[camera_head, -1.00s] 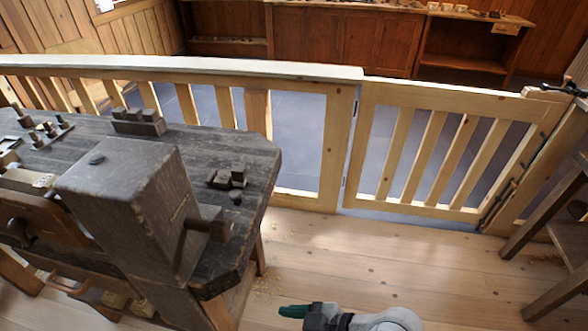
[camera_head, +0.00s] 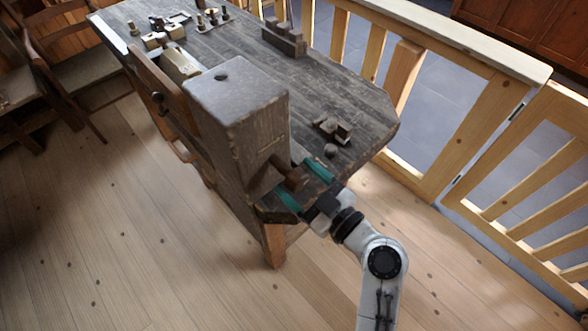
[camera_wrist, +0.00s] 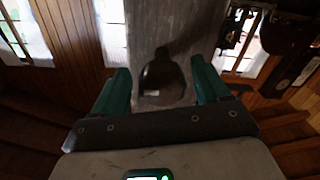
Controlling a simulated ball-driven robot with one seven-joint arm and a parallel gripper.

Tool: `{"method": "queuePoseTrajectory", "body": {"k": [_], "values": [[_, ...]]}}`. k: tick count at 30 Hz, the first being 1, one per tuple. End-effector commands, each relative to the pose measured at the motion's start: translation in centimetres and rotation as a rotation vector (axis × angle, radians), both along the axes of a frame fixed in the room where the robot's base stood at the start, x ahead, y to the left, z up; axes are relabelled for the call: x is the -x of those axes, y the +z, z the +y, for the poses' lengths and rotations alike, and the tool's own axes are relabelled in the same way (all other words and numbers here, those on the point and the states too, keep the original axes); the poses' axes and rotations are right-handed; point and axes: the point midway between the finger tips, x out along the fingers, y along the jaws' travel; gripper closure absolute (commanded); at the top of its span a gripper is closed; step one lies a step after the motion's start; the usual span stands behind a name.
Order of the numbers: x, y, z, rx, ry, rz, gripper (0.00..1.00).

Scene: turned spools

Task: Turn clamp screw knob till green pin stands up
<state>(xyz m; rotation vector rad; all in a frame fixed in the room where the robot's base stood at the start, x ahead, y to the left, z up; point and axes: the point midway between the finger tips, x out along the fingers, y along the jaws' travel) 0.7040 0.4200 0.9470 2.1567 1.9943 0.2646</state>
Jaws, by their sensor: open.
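The brown wooden clamp screw knob (camera_head: 296,180) sticks out from the right side of a tall grey wooden block (camera_head: 240,112) at the bench's end. My gripper (camera_head: 302,184) is open, its two green fingers either side of the knob. In the wrist view the dark knob (camera_wrist: 162,82) lies between the fingers, with gaps on both sides and a small pale mark on it. The grey block (camera_wrist: 172,22) is behind it. A dark round spot shows on the block's top; I see no green pin in either view.
The worn workbench (camera_head: 345,95) carries small dark blocks (camera_head: 332,129) near the knob, a dark block rack (camera_head: 284,38) and several turned pieces (camera_head: 212,16). A wooden railing (camera_head: 450,40) runs behind. A chair (camera_head: 75,70) stands left. The plank floor (camera_head: 130,230) in front is clear.

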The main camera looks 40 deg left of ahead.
Motion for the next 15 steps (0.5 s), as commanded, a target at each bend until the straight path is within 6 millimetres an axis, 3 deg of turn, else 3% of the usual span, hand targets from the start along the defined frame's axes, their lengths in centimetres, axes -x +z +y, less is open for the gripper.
{"method": "queuePoseTrajectory", "body": {"k": [6,15], "values": [[-0.2,0.0,1.9,0.001,0.000,0.001,0.25],[-0.2,-0.1,2.2,0.001,0.000,0.001,0.25]]}}
